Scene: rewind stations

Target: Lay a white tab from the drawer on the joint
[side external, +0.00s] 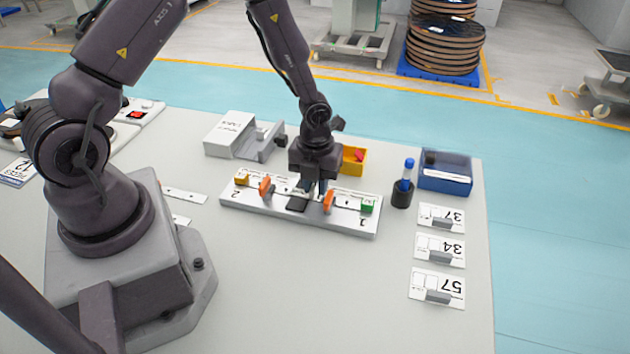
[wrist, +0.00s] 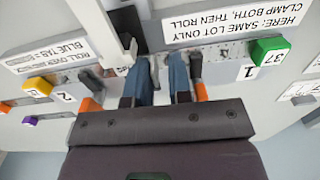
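My gripper (side external: 318,188) points down over the middle of the white splice board (side external: 345,223), between its two orange clamps (side external: 265,187). In the wrist view its two fingers (wrist: 159,80) stand a little apart. The pale gap between them could be board or a white tab; I cannot tell which. The joint is hidden by the fingers. The grey drawer unit (side external: 232,133) stands behind the board with its tray (side external: 266,152) pulled out. I cannot make out any tabs in it.
A yellow bin (side external: 352,161) with a red item stands behind the board. A black pot (side external: 402,194) with a blue-topped tool and a blue box (side external: 446,184) are at right. Numbered cards (side external: 438,287) lie along the right edge. The front table area is clear.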

